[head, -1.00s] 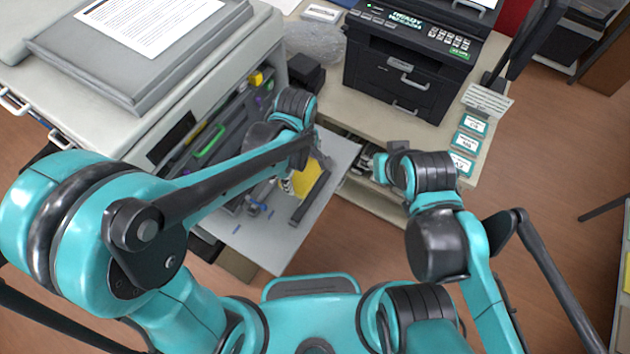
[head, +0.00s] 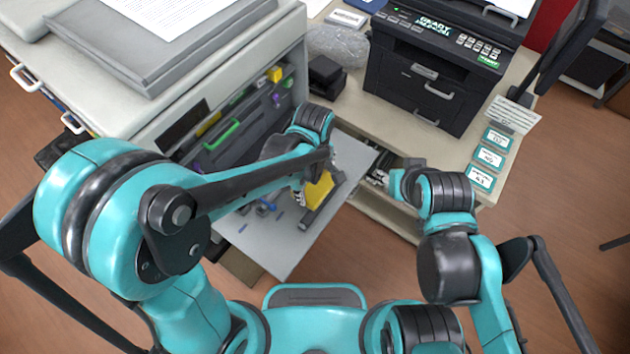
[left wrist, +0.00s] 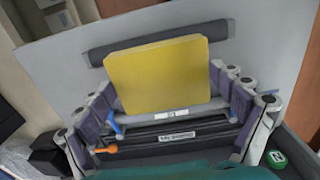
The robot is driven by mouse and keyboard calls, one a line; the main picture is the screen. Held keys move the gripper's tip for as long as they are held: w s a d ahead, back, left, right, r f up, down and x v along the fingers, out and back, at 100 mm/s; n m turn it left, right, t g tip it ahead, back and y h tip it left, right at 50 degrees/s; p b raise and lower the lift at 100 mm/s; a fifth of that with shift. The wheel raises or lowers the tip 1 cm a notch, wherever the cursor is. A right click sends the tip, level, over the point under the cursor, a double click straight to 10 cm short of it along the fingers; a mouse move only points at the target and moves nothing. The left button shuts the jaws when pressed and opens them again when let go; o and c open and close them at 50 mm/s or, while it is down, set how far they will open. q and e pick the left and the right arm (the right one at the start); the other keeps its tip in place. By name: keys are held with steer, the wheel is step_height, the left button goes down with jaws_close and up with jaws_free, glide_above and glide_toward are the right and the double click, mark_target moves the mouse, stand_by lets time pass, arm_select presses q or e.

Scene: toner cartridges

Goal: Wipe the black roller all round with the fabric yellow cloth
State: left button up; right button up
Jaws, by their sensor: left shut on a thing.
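The yellow cloth (head: 318,188) is held by my left gripper (head: 299,190) over the grey open panel. In the left wrist view the cloth (left wrist: 158,75) stands as a flat yellow pad between the fingers. The black roller (head: 320,208) lies on the panel beside the cloth. In the left wrist view the roller (left wrist: 108,53) runs behind the cloth, which hides its middle. I cannot tell whether they touch. My right gripper (head: 388,180) is by the bench's open drawer; its fingers are mostly hidden.
The grey panel (head: 262,246) juts from the large open printer (head: 215,85). Small blue parts (head: 264,207) lie on it. A black printer (head: 430,75), a clear plastic bag (head: 338,45) and labelled cards (head: 490,158) are on the bench. Open floor lies to the right.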

mark_target(325, 191)
arm_select(q)
steer(key=shift+f+b, duration=0.55)
steer(key=shift+f, duration=0.05)
stand_by(0.6)
steer(key=shift+s+d, duration=0.1)
steer(key=shift+d, duration=0.05)
steer(key=shift+s+d+r, duration=0.1)
steer(key=shift+s+d, duration=0.1)
steer(key=shift+d, duration=0.1)
steer(key=shift+s+d, duration=0.1)
steer(key=shift+d, duration=0.05)
steer(key=shift+s+d, duration=0.15)
steer(key=shift+d, duration=0.05)
steer(key=shift+s+d, duration=0.1)
steer(key=shift+d, duration=0.1)
steer(key=shift+s+d, duration=0.3)
steer(key=shift+d, duration=0.05)
